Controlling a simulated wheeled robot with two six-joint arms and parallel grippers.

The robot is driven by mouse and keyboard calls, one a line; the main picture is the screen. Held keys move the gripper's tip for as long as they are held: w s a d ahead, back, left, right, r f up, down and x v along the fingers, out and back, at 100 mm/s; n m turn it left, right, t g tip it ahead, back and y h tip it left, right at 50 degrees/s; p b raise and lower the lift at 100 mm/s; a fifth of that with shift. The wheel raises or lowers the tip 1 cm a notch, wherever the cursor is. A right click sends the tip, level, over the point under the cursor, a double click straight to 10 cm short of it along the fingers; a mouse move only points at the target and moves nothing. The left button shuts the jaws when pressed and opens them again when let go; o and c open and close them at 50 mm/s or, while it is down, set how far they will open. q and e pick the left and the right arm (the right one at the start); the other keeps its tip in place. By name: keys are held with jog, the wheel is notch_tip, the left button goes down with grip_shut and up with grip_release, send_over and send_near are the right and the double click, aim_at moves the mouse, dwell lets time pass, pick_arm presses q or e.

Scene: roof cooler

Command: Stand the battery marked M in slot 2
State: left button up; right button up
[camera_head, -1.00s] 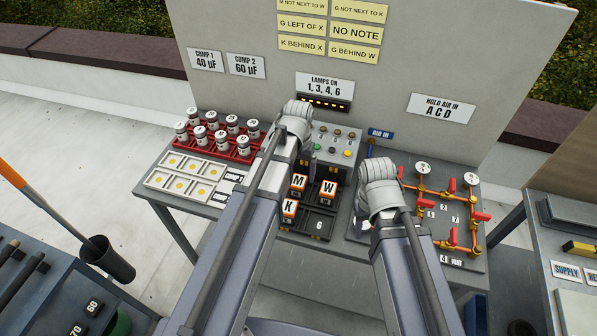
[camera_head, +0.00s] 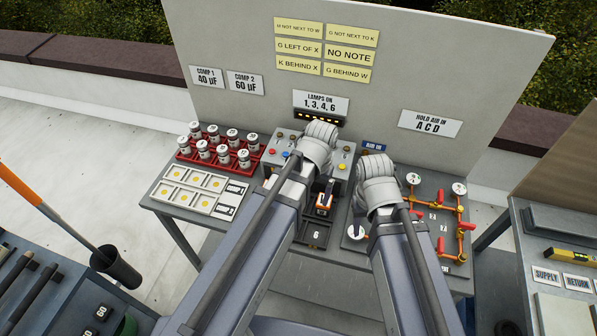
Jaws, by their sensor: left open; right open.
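The slot tray (camera_head: 315,236) stands at the front middle of the bench, with a 6 on its front right slot. One orange and white battery (camera_head: 323,203) stands in it behind slot 6; its letter is hard to read now, but a W shows there earlier. The batteries M and K, seen earlier, are hidden behind my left arm, as is slot 2. My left gripper (camera_head: 328,184) is open, over the rear of the tray near the visible battery; its fingers are mostly hidden by its wrist. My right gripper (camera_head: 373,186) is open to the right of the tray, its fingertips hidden.
A red rack (camera_head: 214,160) of several white cylinders and a pale pad board (camera_head: 190,190) are at left. A button box (camera_head: 285,150) stands behind the tray. Orange piping with red valves (camera_head: 466,225) is at right. A backboard (camera_head: 400,70) with notes closes the rear.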

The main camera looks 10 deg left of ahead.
pick_arm(q)
jog(key=s+d+m, duration=0.1)
jog(key=s+d, duration=0.3)
jog(key=s, duration=0.3)
jog(key=shift+s+m+y, duration=0.15)
jog(key=shift+m+y, duration=0.15)
